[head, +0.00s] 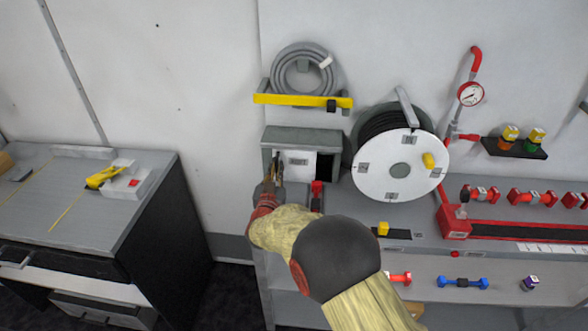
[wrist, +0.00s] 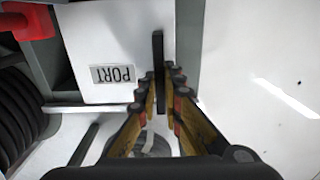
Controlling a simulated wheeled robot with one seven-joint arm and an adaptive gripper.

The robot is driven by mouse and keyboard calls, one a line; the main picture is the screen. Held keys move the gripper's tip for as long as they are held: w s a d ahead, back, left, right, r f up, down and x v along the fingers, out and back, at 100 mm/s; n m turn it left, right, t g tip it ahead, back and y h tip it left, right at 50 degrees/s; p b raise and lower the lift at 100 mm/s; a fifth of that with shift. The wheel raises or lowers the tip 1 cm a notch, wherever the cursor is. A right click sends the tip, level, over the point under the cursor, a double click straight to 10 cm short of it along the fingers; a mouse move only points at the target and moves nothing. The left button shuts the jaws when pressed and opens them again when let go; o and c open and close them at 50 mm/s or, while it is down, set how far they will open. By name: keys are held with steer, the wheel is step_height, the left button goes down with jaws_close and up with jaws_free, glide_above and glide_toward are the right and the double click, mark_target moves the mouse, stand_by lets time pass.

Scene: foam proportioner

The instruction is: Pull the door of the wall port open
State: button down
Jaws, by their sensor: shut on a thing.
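The wall port (head: 302,138) is a grey box on the wall, left of the hose reel in the head view. Its white door (head: 297,174) bears a PORT label and also shows in the wrist view (wrist: 105,40), where the label is upside down. A dark opening (head: 326,168) shows at the door's right side. A dark upright bar handle (wrist: 158,50) stands on the door's edge away from that opening. My gripper (head: 276,164) is at the door's left edge. In the wrist view my gripper (wrist: 166,78) is shut with its fingers around the handle.
A white-faced hose reel (head: 402,165) stands close right of the port. A coiled grey hose (head: 302,70) hangs above on a yellow bracket. A red piece (head: 317,187) is just below the door. Bare wall (head: 215,120) lies left, above a dark cabinet (head: 165,220).

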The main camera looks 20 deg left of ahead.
steer(key=a, duration=0.3)
steer(key=shift+s+a, duration=0.15)
steer(key=shift+s, duration=0.25)
steer(key=c, duration=1.9)
jaws_free()
steer(key=v, duration=1.2)
steer(key=shift+f, duration=0.1)
